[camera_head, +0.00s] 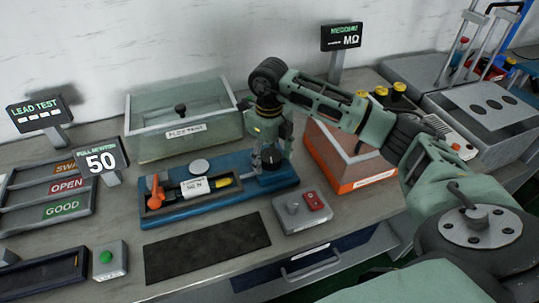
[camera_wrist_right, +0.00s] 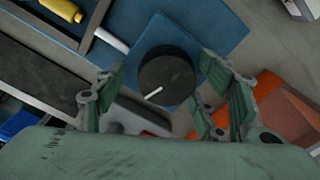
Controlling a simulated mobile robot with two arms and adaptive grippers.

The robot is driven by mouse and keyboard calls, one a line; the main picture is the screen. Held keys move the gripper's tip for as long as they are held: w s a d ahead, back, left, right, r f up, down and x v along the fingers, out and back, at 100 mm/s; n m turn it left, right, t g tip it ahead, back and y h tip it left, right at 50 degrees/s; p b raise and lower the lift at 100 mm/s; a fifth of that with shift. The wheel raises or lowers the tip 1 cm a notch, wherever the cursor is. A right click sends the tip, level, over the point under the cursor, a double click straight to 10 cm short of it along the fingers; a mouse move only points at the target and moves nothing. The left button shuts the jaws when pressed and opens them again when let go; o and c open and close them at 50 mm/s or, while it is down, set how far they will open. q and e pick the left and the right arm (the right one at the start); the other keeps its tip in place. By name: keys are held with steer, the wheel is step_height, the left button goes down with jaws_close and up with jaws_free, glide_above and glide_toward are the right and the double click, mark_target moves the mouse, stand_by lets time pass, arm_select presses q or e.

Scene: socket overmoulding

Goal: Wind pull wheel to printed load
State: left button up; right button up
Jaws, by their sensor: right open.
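The pull wheel (camera_head: 271,160) is a dark round knob at the right end of the blue fixture (camera_head: 215,202). In the right wrist view the wheel (camera_wrist_right: 168,72) shows from above with a short white mark on its near edge. My right gripper (camera_head: 270,138) points down over the wheel. Its open fingers (camera_wrist_right: 162,78) show on either side of the wheel; whether they touch it I cannot tell. A white printed label (camera_head: 194,187) lies in the fixture's tray, its text too small to read surely. The pull display (camera_head: 101,161) reads 50. My left gripper is not in view.
A clear test box (camera_head: 185,128) stands behind the fixture. An orange-fronted bin (camera_head: 350,165) is to its right. A grey box with a red switch (camera_head: 303,211) and a dark mat (camera_head: 205,246) lie in front. Labelled trays (camera_head: 62,187) stand at left.

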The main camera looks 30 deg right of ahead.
mark_target(269, 156)
steer(key=shift+d+r, duration=0.1)
steer(key=shift+w+r, duration=0.1)
steer(key=shift+r, duration=0.15)
step_height(269, 156, up, 11)
steer(key=shift+r, duration=0.2)
stand_by(0.5)
